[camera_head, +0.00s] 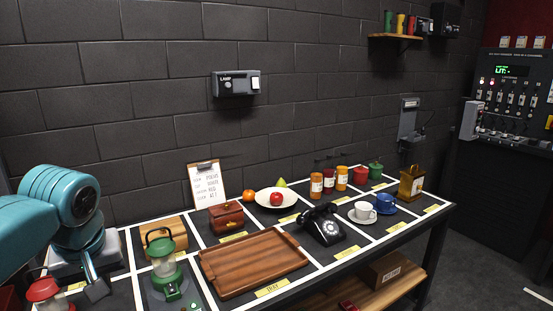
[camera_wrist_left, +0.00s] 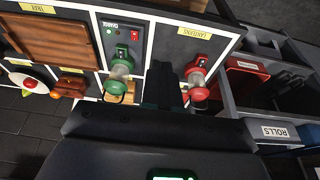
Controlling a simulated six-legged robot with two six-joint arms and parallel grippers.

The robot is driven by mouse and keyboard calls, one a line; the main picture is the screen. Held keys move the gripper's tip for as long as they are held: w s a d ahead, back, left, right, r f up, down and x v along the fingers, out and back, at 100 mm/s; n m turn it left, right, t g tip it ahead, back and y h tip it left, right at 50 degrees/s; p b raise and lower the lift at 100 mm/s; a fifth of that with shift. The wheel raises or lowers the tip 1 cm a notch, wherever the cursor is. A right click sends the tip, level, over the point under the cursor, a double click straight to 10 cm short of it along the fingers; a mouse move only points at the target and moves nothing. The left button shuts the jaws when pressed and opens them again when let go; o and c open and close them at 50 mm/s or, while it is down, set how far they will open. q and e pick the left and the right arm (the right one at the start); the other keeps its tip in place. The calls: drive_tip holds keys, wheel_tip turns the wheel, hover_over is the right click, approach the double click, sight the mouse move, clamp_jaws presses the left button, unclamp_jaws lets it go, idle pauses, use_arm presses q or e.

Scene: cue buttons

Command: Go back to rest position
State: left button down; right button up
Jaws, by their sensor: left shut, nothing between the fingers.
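My left arm, teal, comes in from the left in the head view. My left gripper (camera_head: 98,284) is dark, shut and empty, at the near left of the table, between a green lantern (camera_head: 163,262) and a red lantern (camera_head: 45,292). In the left wrist view the shut fingers (camera_wrist_left: 166,78) show in the gap between the green lantern (camera_wrist_left: 121,70) and the red lantern (camera_wrist_left: 198,82). I cannot tell how high the fingertips are above the tabletop. Both lanterns stand apart from the gripper. My right gripper is not in view.
A wooden tray (camera_head: 252,262), a black telephone (camera_head: 322,226), a red-brown chest (camera_head: 226,216) and a fruit plate (camera_head: 277,200) occupy the table's marked cells. Cups and jars stand farther right. Grey bins (camera_wrist_left: 270,90) lie beside the table in the left wrist view.

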use_arm(q)
drive_tip(key=w+d+f+m+g+h, duration=0.1)
drive_tip(key=d+f, duration=0.3)
drive_tip(key=f, duration=0.5)
drive_tip(key=d+f+m+h, duration=0.1)
drive_tip(key=d+f+m, duration=0.15)
drive_tip(key=f, duration=0.75)
drive_tip(key=w+d+f+m+g+h, duration=0.1)
drive_tip(key=d+f+h, duration=0.1)
drive_tip(key=d+f, duration=0.5)
drive_tip(key=s+d+f, duration=0.2)
drive_tip(key=s+f, duration=0.8)
drive_tip(key=s+d+f+h, duration=0.1)
drive_tip(key=s+d+f, duration=0.1)
drive_tip(key=s+f, duration=0.8)
drive_tip(key=shift+f+g+h, duration=0.3)
drive_tip(key=shift+f, duration=0.3)
